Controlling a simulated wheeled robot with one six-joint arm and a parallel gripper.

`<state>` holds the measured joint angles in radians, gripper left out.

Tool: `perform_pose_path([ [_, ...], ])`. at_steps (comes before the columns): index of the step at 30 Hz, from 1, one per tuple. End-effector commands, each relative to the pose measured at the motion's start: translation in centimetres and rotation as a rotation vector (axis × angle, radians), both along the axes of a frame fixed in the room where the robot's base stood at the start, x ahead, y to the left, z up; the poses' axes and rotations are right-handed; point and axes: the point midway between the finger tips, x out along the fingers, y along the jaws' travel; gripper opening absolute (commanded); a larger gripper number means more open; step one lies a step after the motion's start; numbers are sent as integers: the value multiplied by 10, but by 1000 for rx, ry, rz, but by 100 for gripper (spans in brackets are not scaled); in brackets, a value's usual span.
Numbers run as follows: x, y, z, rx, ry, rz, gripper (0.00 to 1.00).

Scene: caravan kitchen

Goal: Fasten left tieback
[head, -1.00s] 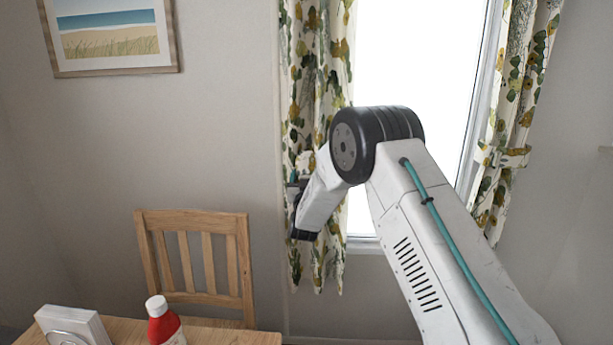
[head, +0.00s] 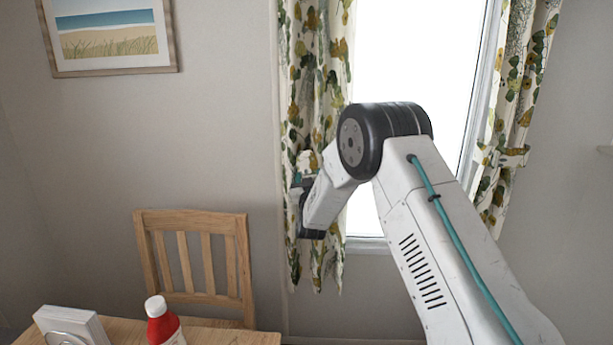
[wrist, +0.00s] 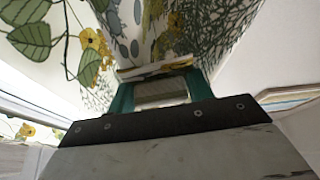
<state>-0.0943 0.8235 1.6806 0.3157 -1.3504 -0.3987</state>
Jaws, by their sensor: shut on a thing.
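The left curtain (head: 318,60), cream with green and mustard leaves, hangs at the window's left edge. My gripper (wrist: 159,84) is at the curtain's mid height; its green fingers show in the wrist view, shut on a pale fabric band, the left tieback (wrist: 155,69). The curtain cloth (wrist: 130,30) bulges just beyond the fingertips. In the head view my wrist and forearm cover much of the grip. Whether the tieback's end touches any hook cannot be seen.
The right curtain (head: 520,70) is gathered by its own tieback (head: 514,156). A wooden chair (head: 195,265) stands left of the curtain. A table (head: 225,337) with a red bottle (head: 164,325) and a white box (head: 70,325) is in front. A framed picture (head: 112,37) hangs upper left.

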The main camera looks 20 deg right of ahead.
Motion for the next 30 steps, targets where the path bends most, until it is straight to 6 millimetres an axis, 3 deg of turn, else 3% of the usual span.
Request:
perform_pose_path([
  [13,-9,-27,12,-388,126,-1,10],
  [30,-17,-51,42,-903,291,-1,10],
])
